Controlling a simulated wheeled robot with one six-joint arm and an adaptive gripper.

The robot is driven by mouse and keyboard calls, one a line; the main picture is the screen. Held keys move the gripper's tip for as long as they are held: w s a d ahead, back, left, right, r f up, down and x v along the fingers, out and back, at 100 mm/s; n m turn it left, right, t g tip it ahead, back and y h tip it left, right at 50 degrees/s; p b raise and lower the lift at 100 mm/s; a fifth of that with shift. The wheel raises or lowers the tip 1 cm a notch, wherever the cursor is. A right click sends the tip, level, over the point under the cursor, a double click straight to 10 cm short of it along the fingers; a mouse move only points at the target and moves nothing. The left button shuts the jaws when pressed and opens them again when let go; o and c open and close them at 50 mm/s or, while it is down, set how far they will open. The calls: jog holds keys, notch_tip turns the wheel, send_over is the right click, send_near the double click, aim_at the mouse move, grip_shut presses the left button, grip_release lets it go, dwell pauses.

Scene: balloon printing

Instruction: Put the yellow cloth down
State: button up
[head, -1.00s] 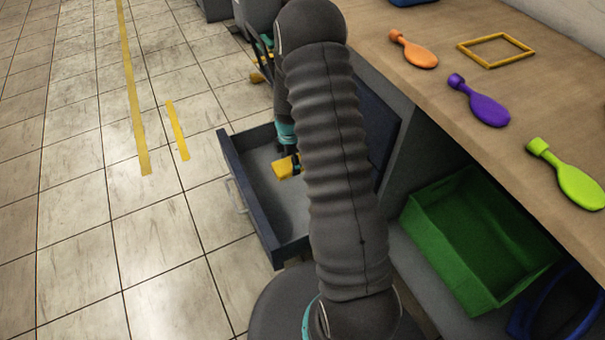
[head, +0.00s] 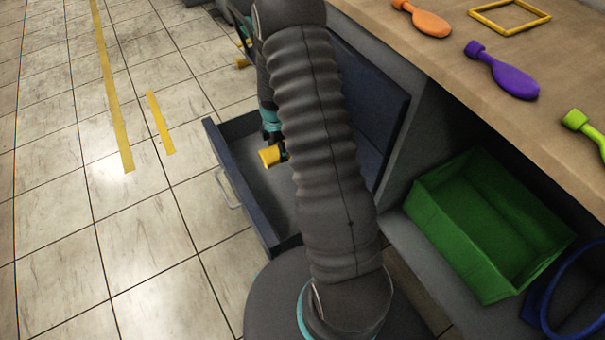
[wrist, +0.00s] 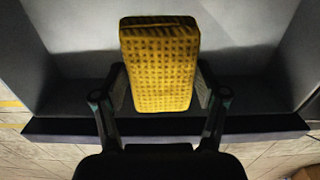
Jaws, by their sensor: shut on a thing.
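The yellow cloth (wrist: 159,65) is a folded, textured block in the wrist view. My gripper (wrist: 160,90) is shut on it, with one finger against each side. In the head view the cloth (head: 270,157) shows as a small yellow piece at the end of my arm, over the open drawer (head: 237,188). The drawer is dark blue with a grey inside, and its floor looks bare around the cloth. My arm hides the drawer's right part. I cannot tell whether the cloth touches the drawer floor.
The wooden worktop (head: 420,55) holds orange (head: 425,20), purple (head: 505,75) and lime (head: 585,128) balloon shapes and a yellow frame (head: 509,15).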

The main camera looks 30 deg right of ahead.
jog(key=b, duration=0.3)
send_over(281, 179)
notch_tip(281, 179, down, 5)
jog(key=shift+f+b, duration=0.65)
jog(key=shift+f, duration=3.95)
jog(key=shift+f, duration=0.15)
jog(key=o, duration=1.1)
jog(key=shift+o, duration=0.2)
